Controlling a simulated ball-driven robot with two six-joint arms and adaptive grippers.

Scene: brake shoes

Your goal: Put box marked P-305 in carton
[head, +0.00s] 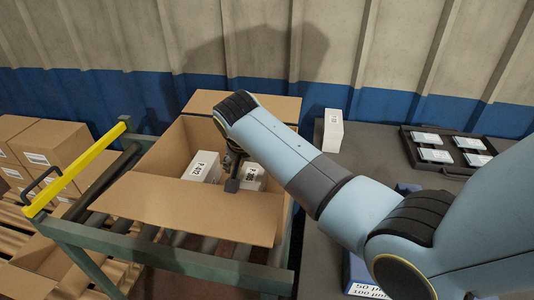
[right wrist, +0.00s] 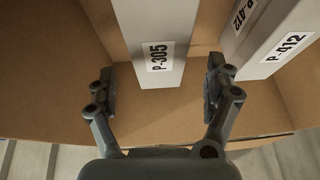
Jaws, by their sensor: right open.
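The box marked P-305 (right wrist: 158,40) is white and lies inside the open cardboard carton (right wrist: 225,112), its label readable in the right wrist view. In the head view a white box (head: 251,180) lies in the carton (head: 190,207), partly behind my right gripper (head: 234,180). My right gripper (right wrist: 160,88) is open, its fingers on either side of the P-305 box's near end, with gaps visible on both sides. A second white box (head: 200,166) lies to the left in the carton; the wrist view shows one marked P-412 (right wrist: 275,45). My left gripper is out of view.
The carton stands on a roller conveyor (head: 150,244) with a yellow bar (head: 75,168). Brown cartons (head: 52,148) are stacked at left. The grey table at right bears a white box (head: 333,130), a black tray (head: 456,170) of several packs, and a blue box (head: 357,275).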

